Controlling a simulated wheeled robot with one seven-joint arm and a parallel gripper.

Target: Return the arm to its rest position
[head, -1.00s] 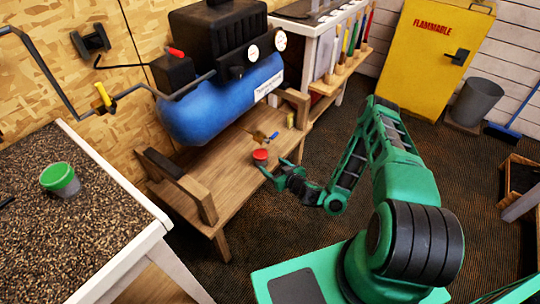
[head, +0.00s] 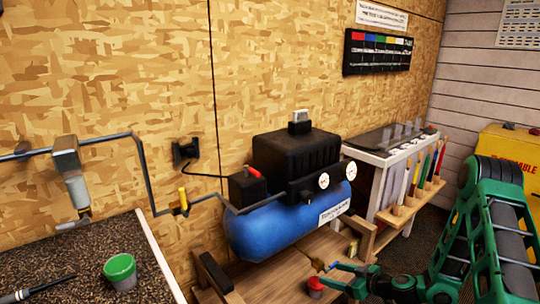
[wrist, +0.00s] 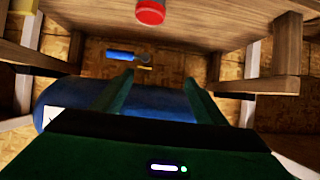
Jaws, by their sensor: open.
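My arm (head: 490,225) is green and reaches in from the right of the head view, bent with its elbow high. My gripper (head: 330,275) is low over the wooden bench, close beside a red-capped item (head: 315,285). In the wrist view my gripper (wrist: 160,88) has its two green fingers spread wide, with nothing held between them. The red cap (wrist: 150,12) shows there at the top edge, apart from the fingers. The head view cuts off the lower part of my arm.
A blue compressor tank (head: 290,225) stands on the wooden bench (head: 275,283) behind my gripper. A small blue-handled part (wrist: 120,55) lies close by. A green-rimmed cup (head: 120,272) sits on the left table.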

